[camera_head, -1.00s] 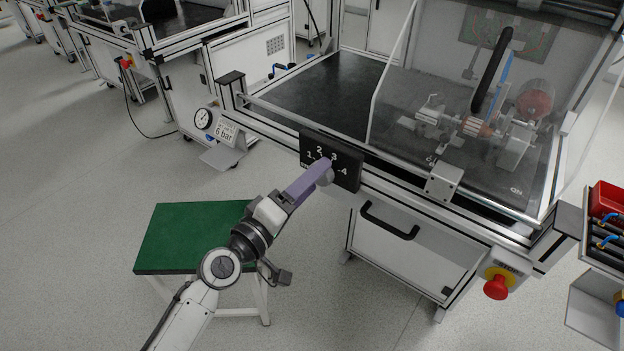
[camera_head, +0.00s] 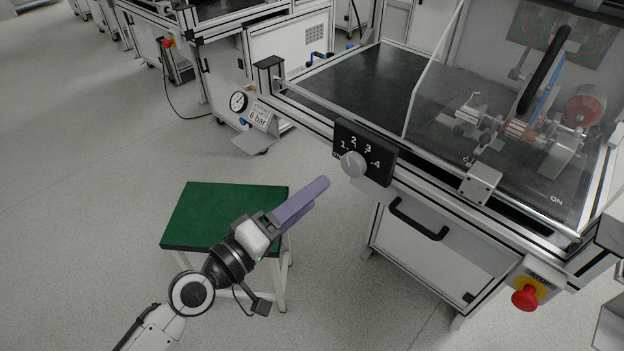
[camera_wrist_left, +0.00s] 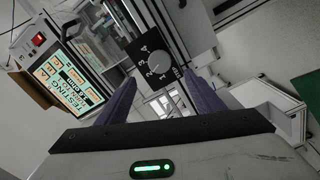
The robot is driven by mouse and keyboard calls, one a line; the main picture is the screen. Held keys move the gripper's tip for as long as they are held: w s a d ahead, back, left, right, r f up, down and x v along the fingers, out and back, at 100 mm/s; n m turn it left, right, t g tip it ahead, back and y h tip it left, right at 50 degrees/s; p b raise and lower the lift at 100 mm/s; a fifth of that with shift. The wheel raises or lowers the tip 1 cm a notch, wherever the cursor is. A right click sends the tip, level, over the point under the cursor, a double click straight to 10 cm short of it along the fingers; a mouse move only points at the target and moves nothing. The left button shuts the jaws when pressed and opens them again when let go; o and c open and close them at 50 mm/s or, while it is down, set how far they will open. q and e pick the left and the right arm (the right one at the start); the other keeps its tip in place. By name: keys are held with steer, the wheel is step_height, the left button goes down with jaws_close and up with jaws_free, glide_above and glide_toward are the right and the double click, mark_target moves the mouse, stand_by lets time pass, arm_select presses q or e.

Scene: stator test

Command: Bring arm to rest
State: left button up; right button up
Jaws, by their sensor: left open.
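My left gripper (camera_head: 305,203) has purple fingers and is open and empty. In the head view it hangs in free air in front of the test bench, left of and below the rotary switch (camera_head: 353,163), apart from it. The switch is a grey knob on a black plate numbered 1 to 4. In the left wrist view the two purple fingers (camera_wrist_left: 160,97) stand apart at the sides, and the knob (camera_wrist_left: 158,66) shows beyond them with nothing between the fingers. My right gripper is in neither view.
A green-topped stool (camera_head: 215,215) stands behind and below my left arm. The bench has a drawer handle (camera_head: 418,219), a red emergency button (camera_head: 525,298) and a clear hood over a stator rig (camera_head: 520,130). A pressure gauge (camera_head: 238,102) is at the left. The floor at left is clear.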

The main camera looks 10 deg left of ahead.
arm_select(q)
steer(key=s+a+f+m+g+y, duration=0.3)
steer(key=s+f, duration=0.6)
steer(key=f, duration=0.3)
steer(key=s+a+f+m+g+y, duration=0.3)
steer(key=s+a+f+m+y, duration=0.2)
steer(key=s+f, duration=0.5)
step_height(320, 180, down, 2)
steer(key=shift+s+a+f+m+p, duration=0.15)
steer(key=shift+a+m+p, duration=0.15)
steer(key=shift+a+p, duration=0.2)
stand_by(1.6)
